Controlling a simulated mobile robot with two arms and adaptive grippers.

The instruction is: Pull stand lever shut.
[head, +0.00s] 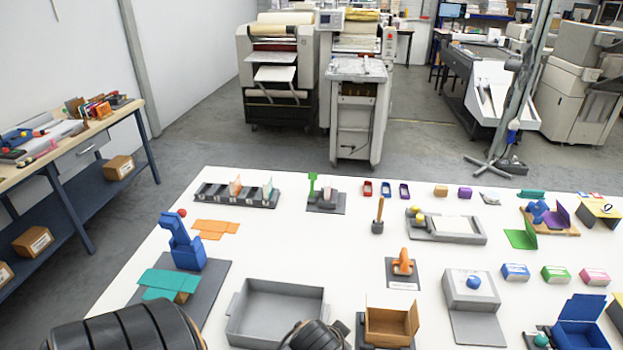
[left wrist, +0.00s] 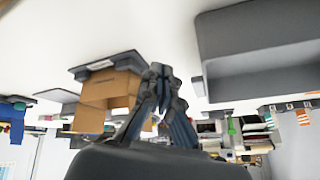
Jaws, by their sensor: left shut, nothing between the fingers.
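A green upright lever (head: 313,182) stands on a dark base plate (head: 340,209) with a grey block at the back of the white table. A blue upright device (head: 184,248) with a red ball on top stands on a grey plate at the left, and an orange handle-like piece (head: 403,263) stands on a small plate. I cannot tell for sure which is the stand lever. My left gripper (left wrist: 161,75) is shut and empty in the left wrist view, apart from these pieces. In the head view only dark arm parts show at the bottom edge. My right gripper is out of view.
A grey open tray (head: 277,288) and an open brown box (head: 391,322) stand near the front, close to my left arm. Several small coloured boxes fill the right side. White table (head: 345,260) is bare between the tray and the orange piece.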

